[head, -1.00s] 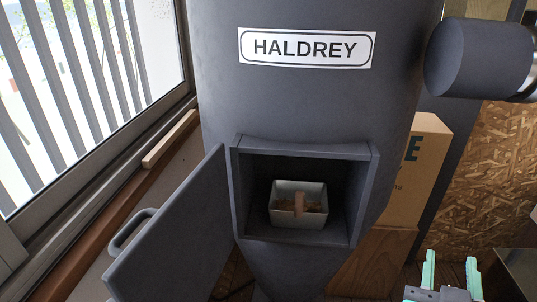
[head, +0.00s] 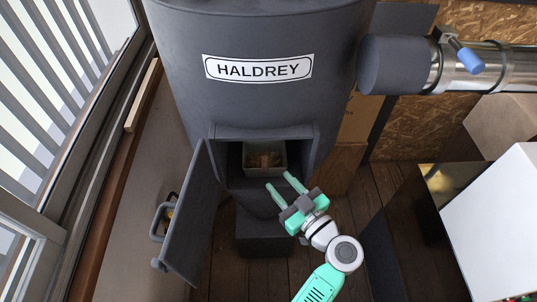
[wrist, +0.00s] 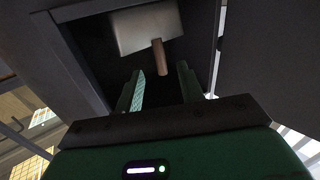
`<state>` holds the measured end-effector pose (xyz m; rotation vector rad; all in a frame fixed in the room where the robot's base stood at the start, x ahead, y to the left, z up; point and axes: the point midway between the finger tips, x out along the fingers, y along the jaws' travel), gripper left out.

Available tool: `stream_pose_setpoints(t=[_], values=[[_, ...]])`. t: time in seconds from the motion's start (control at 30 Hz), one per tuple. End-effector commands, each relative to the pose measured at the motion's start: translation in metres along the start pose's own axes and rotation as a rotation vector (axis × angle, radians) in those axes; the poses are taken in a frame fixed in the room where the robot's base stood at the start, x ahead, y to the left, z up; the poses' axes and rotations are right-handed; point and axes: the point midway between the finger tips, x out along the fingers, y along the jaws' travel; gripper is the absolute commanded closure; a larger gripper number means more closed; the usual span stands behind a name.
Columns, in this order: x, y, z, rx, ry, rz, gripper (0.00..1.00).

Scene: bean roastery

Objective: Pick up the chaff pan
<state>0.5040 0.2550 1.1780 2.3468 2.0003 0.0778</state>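The chaff pan (head: 250,168) is a pale grey box-shaped pan with brown chaff in it. It sits inside the open compartment of the dark HALDREY machine (head: 258,100). In the wrist view the pan (wrist: 138,30) shows at the top, with its brown handle (wrist: 159,57) pointing toward me. My gripper (head: 280,186) is open and empty, its green fingers at the compartment mouth just in front of the pan. In the wrist view the fingertips (wrist: 160,74) lie on either side of the handle's line, apparently short of it.
The compartment door (head: 188,215) stands open at the left, with a grey handle (head: 163,218). A metal duct (head: 480,65) with a blue-handled valve runs at the upper right. A white box (head: 500,225) stands at the right. Wooden floor shows between.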

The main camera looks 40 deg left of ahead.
Motion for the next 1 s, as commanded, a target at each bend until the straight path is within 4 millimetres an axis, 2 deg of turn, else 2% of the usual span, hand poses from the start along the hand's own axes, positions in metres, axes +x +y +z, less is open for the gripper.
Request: stream_pose_setpoints(t=[0.13,0.27,0.53,0.8,0.87,1.0], values=[[0.020,0.000,-0.002,-0.001,0.000,-0.003,0.62],[0.026,0.001,-0.002,-0.002,-0.001,0.000,0.62],[0.069,0.001,-0.003,0.000,-0.002,-0.001,0.62],[0.075,0.001,-0.001,-0.001,-0.002,0.002,0.62],[0.075,0.001,-0.001,-0.001,-0.002,0.002,0.71],[0.074,0.001,-0.001,-0.001,-0.002,0.002,0.99]])
